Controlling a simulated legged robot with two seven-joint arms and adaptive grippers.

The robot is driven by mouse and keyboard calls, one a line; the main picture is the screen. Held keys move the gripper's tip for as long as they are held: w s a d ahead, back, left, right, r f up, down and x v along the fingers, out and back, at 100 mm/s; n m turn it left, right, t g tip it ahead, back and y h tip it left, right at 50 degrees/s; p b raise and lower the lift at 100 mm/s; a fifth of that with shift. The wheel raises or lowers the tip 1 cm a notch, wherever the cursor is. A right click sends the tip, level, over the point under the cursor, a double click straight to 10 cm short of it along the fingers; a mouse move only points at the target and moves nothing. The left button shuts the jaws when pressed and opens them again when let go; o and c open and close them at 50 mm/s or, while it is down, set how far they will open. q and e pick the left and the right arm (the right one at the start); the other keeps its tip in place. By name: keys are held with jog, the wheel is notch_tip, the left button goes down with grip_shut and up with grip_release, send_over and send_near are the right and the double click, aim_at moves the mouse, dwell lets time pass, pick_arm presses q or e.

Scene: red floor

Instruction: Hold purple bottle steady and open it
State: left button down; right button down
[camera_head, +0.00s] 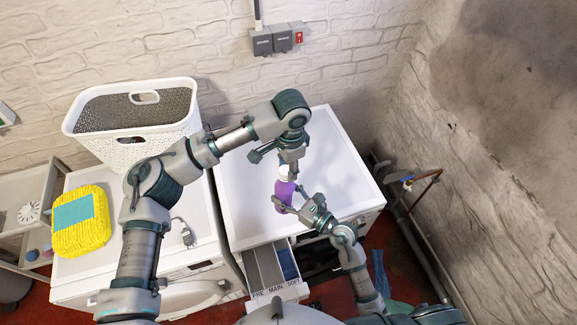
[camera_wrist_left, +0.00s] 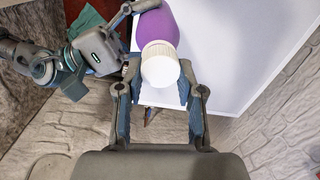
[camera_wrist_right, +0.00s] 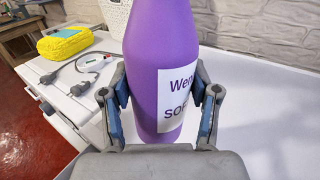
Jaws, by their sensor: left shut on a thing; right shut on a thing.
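The purple bottle (camera_head: 284,193) stands upright on the white machine top (camera_head: 330,150). Its purple body with a white label fills the middle of the right wrist view (camera_wrist_right: 160,75). My right gripper (camera_head: 285,205) is shut on the bottle's body, with one finger on each side (camera_wrist_right: 160,100). The white cap (camera_wrist_left: 160,68) sits on the bottle's neck. My left gripper (camera_head: 287,172) comes from above and is shut on the cap, its fingers on both sides in the left wrist view (camera_wrist_left: 160,85). In the head view the cap is partly hidden by my left gripper.
A white laundry basket (camera_head: 135,120) and a yellow package (camera_head: 80,222) stand on the left machine. A socket box (camera_head: 276,40) is on the brick wall. The machine top right of the bottle is clear.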

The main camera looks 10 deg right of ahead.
pick_arm(q)
jog(key=shift+s, duration=0.1)
dwell(0.4)
jog(key=shift+r, duration=0.15)
jog(key=shift+d+r, duration=0.1)
jog(key=shift+r, duration=0.95)
